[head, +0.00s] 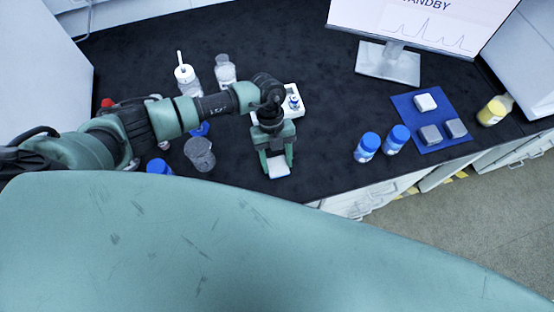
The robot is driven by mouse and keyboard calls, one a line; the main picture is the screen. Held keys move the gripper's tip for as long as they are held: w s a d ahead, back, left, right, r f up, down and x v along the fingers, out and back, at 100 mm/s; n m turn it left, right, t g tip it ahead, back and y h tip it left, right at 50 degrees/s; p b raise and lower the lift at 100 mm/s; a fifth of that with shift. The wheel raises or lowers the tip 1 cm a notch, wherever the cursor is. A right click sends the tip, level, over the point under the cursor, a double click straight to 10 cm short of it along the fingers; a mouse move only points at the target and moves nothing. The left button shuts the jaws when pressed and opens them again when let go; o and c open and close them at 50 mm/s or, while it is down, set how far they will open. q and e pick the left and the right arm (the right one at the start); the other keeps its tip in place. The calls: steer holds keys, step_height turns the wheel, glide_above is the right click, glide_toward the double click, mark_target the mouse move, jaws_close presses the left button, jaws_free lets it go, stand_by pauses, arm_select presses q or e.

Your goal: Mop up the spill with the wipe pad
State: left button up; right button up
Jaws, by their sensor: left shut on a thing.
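My left gripper (277,164) points down over the black bench top (325,125), close to its front edge. It is shut on a small white and pale-blue pad, the wipe pad (278,171), which shows between the green fingers. The pad is at or just above the surface; I cannot tell if it touches. I cannot make out a spill on the dark bench; the pad and arm hide part of it. My right gripper is out of view.
Behind the gripper is a white tray (293,113) with a small vial. A monitor (420,22) stands behind. A grey-topped jar (200,153) is left of the gripper.

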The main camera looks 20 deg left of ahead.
arm_select(q)
step_height(320, 180, up, 7)
steer(key=p, duration=0.6)
stand_by(0.4)
